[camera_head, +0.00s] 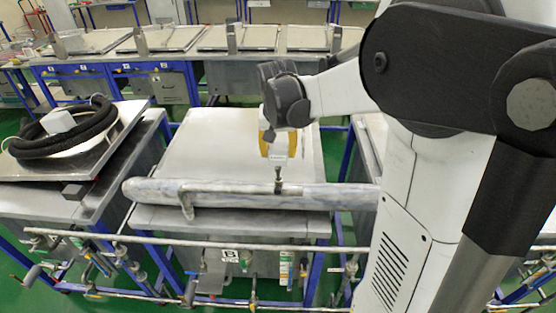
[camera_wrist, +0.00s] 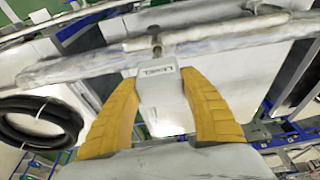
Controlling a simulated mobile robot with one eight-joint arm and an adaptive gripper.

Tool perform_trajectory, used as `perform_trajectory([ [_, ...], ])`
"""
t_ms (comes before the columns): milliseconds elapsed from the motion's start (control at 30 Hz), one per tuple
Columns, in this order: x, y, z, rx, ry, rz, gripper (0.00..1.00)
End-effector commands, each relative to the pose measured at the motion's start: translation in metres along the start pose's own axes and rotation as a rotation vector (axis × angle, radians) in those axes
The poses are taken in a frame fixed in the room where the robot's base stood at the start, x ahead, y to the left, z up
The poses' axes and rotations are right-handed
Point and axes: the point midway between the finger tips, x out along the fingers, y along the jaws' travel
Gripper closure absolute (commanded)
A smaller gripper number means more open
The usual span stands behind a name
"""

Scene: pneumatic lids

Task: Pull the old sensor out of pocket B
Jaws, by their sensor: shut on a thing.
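The sensor is a pale box-shaped body with a small label (camera_wrist: 160,98), its lettering too small to read for sure. My gripper (camera_wrist: 160,72) has its two yellow fingers on either side of it, shut on it. In the head view my gripper (camera_head: 278,148) points down above the long grey wrapped pipe (camera_head: 235,193). A thin dark stem (camera_head: 278,179) below the gripper meets the pipe in the picture. I cannot tell whether the stem sits in a pocket or is clear of it. A "B" plate (camera_head: 229,256) marks the front of the middle bench.
The pipe lies across the middle bench (camera_head: 190,145). A black coiled hose (camera_head: 70,140) lies on the left bench. Metal rails with valves (camera_head: 200,243) run along the front. Blue-framed benches with trays (camera_head: 240,38) stand behind. My arm hides much of the right side.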

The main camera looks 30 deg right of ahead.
Motion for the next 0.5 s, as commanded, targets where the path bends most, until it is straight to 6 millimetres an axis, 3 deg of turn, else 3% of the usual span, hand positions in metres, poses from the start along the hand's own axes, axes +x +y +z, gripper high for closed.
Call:
perform_trajectory([
  [500,-0.018,0.0,-0.004,0.0,0.0,0.0,0.81],
])
